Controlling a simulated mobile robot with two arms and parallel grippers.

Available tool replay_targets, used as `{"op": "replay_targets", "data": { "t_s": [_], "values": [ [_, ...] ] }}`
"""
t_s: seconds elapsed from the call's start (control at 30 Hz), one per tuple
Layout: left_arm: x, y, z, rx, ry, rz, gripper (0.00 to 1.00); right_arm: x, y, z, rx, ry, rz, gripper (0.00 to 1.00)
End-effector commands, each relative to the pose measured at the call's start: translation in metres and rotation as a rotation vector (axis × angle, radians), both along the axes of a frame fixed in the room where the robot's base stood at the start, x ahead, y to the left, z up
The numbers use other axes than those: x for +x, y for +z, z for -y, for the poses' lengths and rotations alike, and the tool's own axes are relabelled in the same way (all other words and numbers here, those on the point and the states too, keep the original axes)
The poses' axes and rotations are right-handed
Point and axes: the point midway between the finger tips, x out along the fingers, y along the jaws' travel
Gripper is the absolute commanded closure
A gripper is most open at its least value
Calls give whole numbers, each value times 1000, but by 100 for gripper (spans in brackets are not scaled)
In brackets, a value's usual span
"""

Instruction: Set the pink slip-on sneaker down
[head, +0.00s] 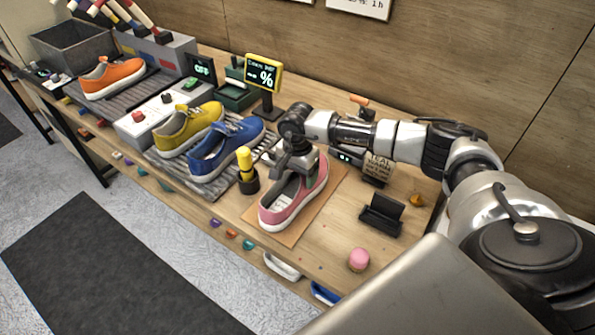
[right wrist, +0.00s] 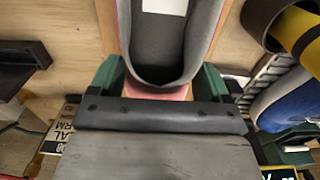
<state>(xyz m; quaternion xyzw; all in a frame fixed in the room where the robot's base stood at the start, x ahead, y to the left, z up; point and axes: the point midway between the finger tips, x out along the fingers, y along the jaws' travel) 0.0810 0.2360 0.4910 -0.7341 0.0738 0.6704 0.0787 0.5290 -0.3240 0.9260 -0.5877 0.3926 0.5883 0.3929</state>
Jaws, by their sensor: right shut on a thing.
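The sneaker's far side is partly hidden. My left gripper is not in view.
A yellow brush in a dark cup (head: 248,180) stands close left of the sneaker. Blue (head: 225,150) and yellow (head: 188,130) sneakers rest on a slatted rack beyond it. A black holder (head: 382,217) and a pink cylinder (head: 359,260) stand to the right.

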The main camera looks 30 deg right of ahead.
Motion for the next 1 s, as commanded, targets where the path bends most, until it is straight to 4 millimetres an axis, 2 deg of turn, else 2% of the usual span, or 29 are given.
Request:
{"op": "replay_targets", "data": {
  "t_s": [0.1,0.13,0.27,0.47,0.63,0.77,1.0],
  "values": [
    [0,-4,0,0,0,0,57,0,-3,0,0,0,1,71],
    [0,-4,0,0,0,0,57,0,-3,0,0,0,0,20],
    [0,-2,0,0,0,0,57,0,-2,0,0,0,0,1],
    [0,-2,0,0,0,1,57,0,-1,0,0,0,0,0],
    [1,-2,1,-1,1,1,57,1,7,0,0,0,2,0],
    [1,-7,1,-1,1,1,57,1,29,0,0,0,5,0],
    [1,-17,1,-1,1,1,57,1,81,0,0,-1,5,0]
  ]
}}
